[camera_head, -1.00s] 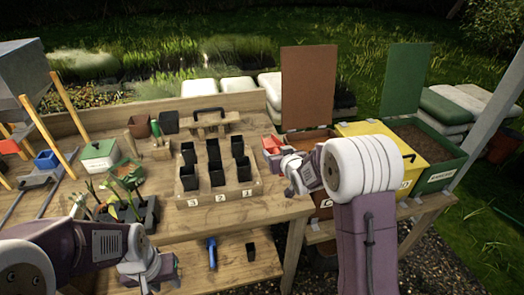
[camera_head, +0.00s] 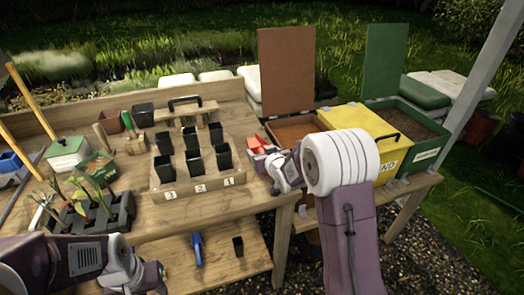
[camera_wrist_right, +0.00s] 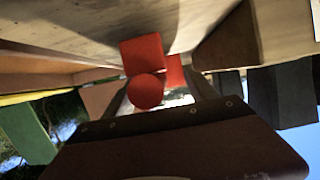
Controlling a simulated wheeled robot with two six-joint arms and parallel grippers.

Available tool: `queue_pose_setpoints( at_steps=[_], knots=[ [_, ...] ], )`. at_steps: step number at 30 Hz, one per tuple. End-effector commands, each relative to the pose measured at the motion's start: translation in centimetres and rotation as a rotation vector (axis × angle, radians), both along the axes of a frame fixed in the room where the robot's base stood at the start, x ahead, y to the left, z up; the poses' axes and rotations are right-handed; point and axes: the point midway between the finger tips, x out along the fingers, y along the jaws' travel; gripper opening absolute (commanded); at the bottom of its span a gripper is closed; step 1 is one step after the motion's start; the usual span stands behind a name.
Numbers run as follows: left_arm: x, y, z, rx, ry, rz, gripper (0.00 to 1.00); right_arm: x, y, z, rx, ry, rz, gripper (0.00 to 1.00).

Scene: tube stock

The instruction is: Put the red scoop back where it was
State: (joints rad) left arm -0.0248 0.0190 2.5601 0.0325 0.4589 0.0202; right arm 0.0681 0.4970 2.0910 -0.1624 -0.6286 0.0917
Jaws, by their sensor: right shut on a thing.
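The red scoop (camera_head: 257,144) is at the right end of the wooden bench, beside the brown-lidded bin. In the right wrist view the red scoop (camera_wrist_right: 141,52) shows as a red blocky part with a round red end in front, between the fingers. My right gripper (camera_head: 268,161) is shut on it; the wrist partly hides the scoop in the head view. I cannot tell whether the scoop touches the bench top. My left gripper (camera_head: 152,278) is low at the front left, over the lower shelf, apart from the scoop; its fingers are not clear.
A numbered tray (camera_head: 198,187) with several black pots stands left of the scoop. The brown-lidded bin (camera_head: 290,125), yellow bin (camera_head: 372,140) and green bin (camera_head: 425,150) line the right side. A blue tool (camera_head: 197,248) and a black pot (camera_head: 238,246) are on the lower shelf.

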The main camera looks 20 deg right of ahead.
Motion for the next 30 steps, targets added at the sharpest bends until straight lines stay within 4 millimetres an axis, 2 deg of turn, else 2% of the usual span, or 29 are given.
queue_pose_setpoints(
  at_steps=[11, 29, 30],
  knots=[
    [0.0, 0.0, -0.1, 0.0, 0.0, 0.0, 0.36, 0.0, 0.0, -0.1, 0.0, -0.001, 0.0, 0.14],
    [0.0, 0.0, -1.2, 0.0, 0.0, 0.0, 0.36, 0.0, 0.0, -1.3, 0.0, -0.001, 0.0, 0.14],
    [0.0, 0.0, -1.2, 0.0, 0.0, 0.0, 0.36, 0.0, 0.0, -1.2, 0.0, -0.002, 0.0, 0.72]
  ],
)
